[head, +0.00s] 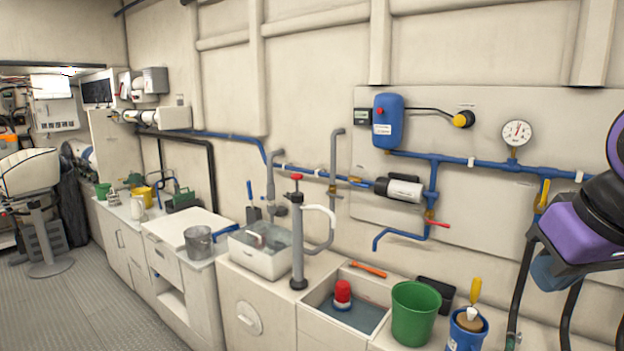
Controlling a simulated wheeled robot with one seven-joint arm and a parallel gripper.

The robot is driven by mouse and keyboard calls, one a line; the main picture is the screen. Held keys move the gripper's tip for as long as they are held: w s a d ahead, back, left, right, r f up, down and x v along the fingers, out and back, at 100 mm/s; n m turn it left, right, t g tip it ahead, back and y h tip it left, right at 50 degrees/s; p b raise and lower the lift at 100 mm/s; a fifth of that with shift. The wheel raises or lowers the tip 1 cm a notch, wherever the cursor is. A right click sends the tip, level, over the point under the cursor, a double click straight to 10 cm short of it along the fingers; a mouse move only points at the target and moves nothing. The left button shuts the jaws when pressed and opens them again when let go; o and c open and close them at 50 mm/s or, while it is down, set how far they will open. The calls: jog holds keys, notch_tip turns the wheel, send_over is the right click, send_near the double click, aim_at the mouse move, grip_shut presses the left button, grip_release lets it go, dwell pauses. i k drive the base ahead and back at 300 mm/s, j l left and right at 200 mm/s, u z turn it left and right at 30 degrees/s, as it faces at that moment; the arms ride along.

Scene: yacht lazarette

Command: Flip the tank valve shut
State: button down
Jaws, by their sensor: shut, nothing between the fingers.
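Two lever valves show on the blue pipework, and I cannot tell which is the tank valve. One has a red lever (438,224) pointing right, roughly level, on the vertical pipe right of the pump. The other has a yellow lever (543,193) standing nearly upright, on the pipe further right. A blue tank (388,121) hangs on the wall panel to their upper left. My purple and black arm fills the right edge, just right of the yellow lever in the picture. My gripper's fingers do not show, and nothing of mine visibly touches either lever.
A pump (399,189) and a gauge (517,133) sit on the wall panel. Below are a sink (310,301), a green bucket (415,312) and a blue container (466,331). Black hoses (522,285) hang below the yellow lever. Open floor (95,318) lies at left.

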aim_at(359, 185)
jog(key=i+j, duration=0.35)
jog(key=i+j+u, duration=0.15)
jog(key=i+j, duration=0.2)
jog(key=i, duration=0.25)
jog(key=i+j, duration=0.3)
jog(key=i, duration=0.35)
jog(key=l+u, duration=0.05)
